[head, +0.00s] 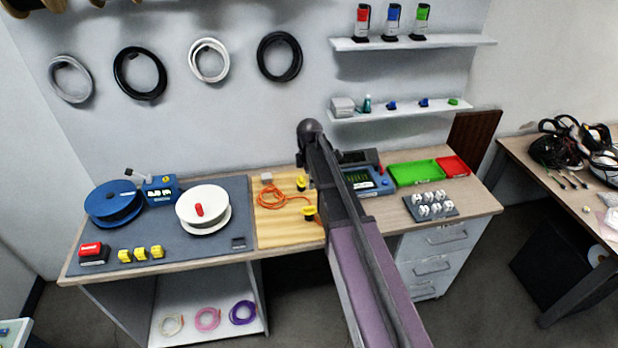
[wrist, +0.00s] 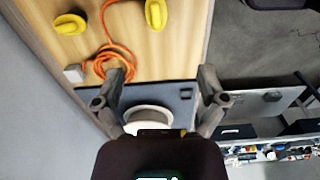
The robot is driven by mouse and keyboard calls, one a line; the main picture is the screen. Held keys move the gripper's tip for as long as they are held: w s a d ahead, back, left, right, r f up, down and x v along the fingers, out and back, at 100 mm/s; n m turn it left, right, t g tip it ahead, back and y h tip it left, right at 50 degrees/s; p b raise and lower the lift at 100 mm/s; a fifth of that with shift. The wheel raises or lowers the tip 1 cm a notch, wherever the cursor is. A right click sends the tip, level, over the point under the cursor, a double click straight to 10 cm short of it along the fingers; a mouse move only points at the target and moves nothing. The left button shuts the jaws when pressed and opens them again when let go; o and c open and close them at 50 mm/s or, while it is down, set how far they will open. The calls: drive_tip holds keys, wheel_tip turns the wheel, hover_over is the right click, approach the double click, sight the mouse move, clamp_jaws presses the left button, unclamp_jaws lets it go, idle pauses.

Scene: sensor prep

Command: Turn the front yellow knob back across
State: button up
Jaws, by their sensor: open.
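Two yellow knobs sit on the light wooden board. The front yellow knob (head: 309,213) is near the board's front edge, beside my arm. In the wrist view the front knob (wrist: 155,14) is at the top, its long grip running up and down the picture, roughly along the board edge. The back yellow knob (head: 300,184) also shows in the wrist view (wrist: 70,23), its grip lying more sideways. My gripper (wrist: 162,78) is open and empty, its fingers wide apart. The front knob lies beyond the fingertips in the picture, apart from them. In the head view my arm hides the gripper.
An orange cable (head: 278,196) lies coiled on the board near the knobs, next to a small white block (head: 266,177). A white spool (head: 203,209) stands on the grey mat to the left. A blue-grey device (head: 370,180) stands right of my arm.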

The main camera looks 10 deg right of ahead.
drive_tip(key=s+f+m+b, duration=0.4)
drive_tip(key=s+m, duration=0.4)
drive_tip(key=s, duration=0.3)
drive_tip(key=s+f+m+b, duration=0.4)
drive_tip(key=s+m, duration=0.5)
drive_tip(key=s, duration=0.3)
drive_tip(key=shift+f+b, duration=0.3)
drive_tip(key=shift+f, duration=0.15)
drive_tip(key=shift+s, duration=0.1)
idle(0.7)
